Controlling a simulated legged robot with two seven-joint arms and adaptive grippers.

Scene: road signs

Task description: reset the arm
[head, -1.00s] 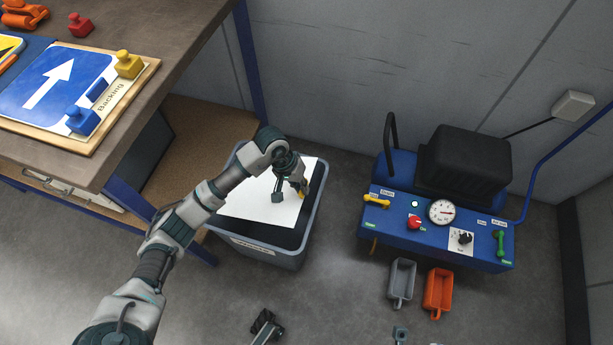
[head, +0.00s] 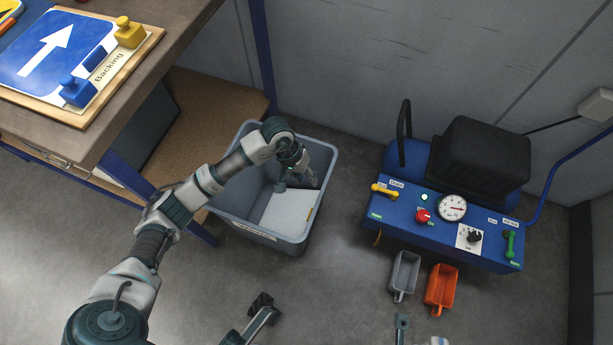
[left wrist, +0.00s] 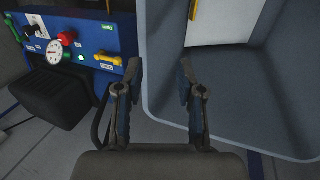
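My left gripper (head: 302,178) is over the grey bin (head: 232,212), inside its far right part as seen in the head view. In the left wrist view its two fingers (left wrist: 158,75) stand apart with nothing between them. A white sheet-like panel (head: 287,210) with a small yellow piece at its edge lies inside the bin, below the gripper. A bit of the panel (left wrist: 215,22) shows at the top of the left wrist view. My left arm reaches in from the lower left, bent at the elbow.
A workbench (head: 165,60) at upper left holds a blue arrow sign (head: 45,55) on a board. A blue machine (head: 400,205) with gauge and levers stands right of the bin. Grey (head: 404,272) and orange (head: 441,288) scoops sit before it. Open floor lies between.

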